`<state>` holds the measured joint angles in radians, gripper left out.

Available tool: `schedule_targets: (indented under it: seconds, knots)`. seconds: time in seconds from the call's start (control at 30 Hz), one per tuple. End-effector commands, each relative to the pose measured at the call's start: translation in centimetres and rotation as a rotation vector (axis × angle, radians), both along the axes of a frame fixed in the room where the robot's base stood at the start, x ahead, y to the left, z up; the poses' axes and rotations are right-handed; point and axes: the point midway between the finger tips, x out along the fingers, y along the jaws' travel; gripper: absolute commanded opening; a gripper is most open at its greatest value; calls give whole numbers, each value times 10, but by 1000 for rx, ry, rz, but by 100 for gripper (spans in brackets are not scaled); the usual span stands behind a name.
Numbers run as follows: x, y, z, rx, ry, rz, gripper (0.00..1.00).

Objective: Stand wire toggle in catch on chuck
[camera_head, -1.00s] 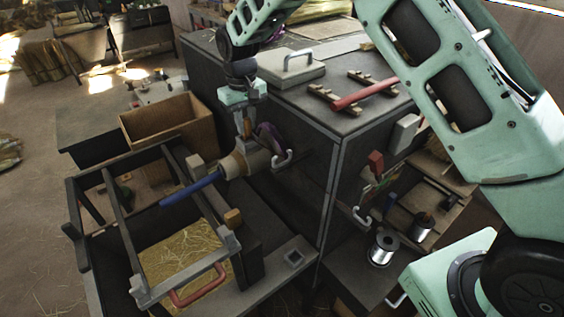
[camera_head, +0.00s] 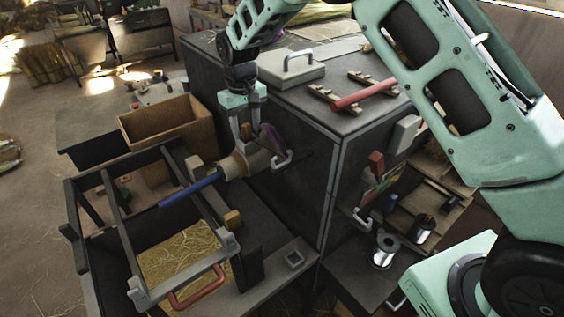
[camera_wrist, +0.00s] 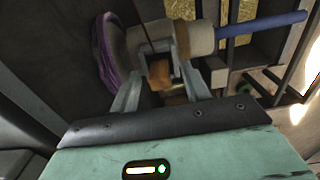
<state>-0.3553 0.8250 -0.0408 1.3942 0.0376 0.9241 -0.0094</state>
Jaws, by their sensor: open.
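The chuck (camera_head: 236,163) is a beige cylinder on the dark machine's side, with a blue rod (camera_head: 190,190) running out of it to the left. In the wrist view the chuck (camera_wrist: 196,38) lies just past my fingertips. My gripper (camera_head: 247,138) is open above the chuck. In the wrist view an orange-brown piece (camera_wrist: 160,74), perhaps the toggle, shows between the open fingers; I cannot tell whether a finger touches it or whether it stands in a catch. The catch and any wire are not clearly made out.
A purple ring (camera_wrist: 105,55) sits behind the chuck, close to my left finger in the wrist view. A dark frame (camera_head: 120,215) with straw stands at left, a wooden box (camera_head: 165,128) behind it. A metal spool (camera_head: 383,251) stands at lower right.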

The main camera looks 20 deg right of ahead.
Motion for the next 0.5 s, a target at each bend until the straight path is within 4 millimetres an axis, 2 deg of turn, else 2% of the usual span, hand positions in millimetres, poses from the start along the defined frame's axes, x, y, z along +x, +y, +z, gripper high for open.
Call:
schedule_targets:
  seconds: [0.17,0.5]
  knots:
    - [1,0,23,2,-7,0,47]
    - [1,0,103,3,-7,-1,47]
